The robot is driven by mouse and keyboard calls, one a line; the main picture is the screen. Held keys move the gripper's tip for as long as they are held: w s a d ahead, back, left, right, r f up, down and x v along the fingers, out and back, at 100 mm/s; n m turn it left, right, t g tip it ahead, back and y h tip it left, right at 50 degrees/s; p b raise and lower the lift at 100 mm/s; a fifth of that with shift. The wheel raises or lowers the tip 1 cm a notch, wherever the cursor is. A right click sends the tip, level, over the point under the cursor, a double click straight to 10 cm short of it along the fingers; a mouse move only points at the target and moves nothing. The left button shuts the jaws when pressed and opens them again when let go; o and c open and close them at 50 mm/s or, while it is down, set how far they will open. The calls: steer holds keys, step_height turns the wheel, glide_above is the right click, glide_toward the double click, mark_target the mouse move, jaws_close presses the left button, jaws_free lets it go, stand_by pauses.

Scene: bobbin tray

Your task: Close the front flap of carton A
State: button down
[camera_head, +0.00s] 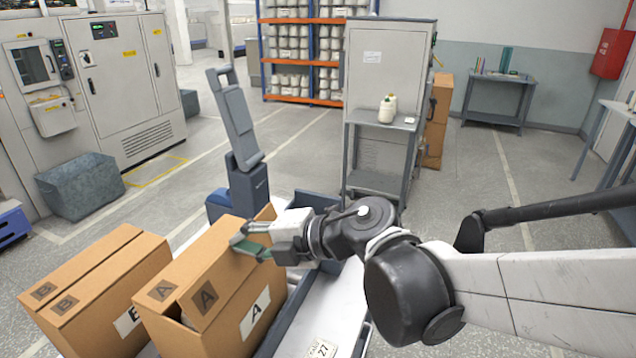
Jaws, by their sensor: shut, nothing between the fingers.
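Carton A (222,318) is a brown cardboard box at the lower left, with a white "A" label on its right side. Its top shows two long panels, each with a dark "A" mark: a left panel (185,272) and a right panel (222,272). The right panel looks slightly tilted, with a dark gap at its near end. A small piece of cardboard (266,212) stands up at the far end. My gripper (240,243) has green-grey fingers, is shut and empty, and is over the far part of the right panel. I cannot tell whether it touches.
Carton B (90,285) stands close on the left of carton A. A grey tray edge (290,318) and a white surface with a "27" card (322,348) lie to the right. A blue-grey post (240,125) rises behind carton A. A metal stand (375,165) with a bobbin is farther back.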

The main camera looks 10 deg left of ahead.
steer(key=shift+b+x, duration=0.35)
steer(key=shift+x, duration=0.7)
steer(key=shift+w+a+f+b, duration=0.25)
steer(key=shift+a+f+b, duration=0.9)
steer(key=shift+b, duration=0.3)
steer(key=shift+w+a+f+b, duration=0.25)
steer(key=shift+a+f+b, duration=0.65)
steer(key=shift+a+b, duration=0.5)
steer(key=shift+d+f, duration=0.1)
step_height(320, 180, up, 15)
steer(key=p, duration=0.4)
glide_above(216, 251)
steer(key=s+d, duration=0.2)
steer(key=shift+s+a+r, duration=0.15)
steer(key=shift+s+r, duration=0.05)
steer(key=shift+r, duration=0.05)
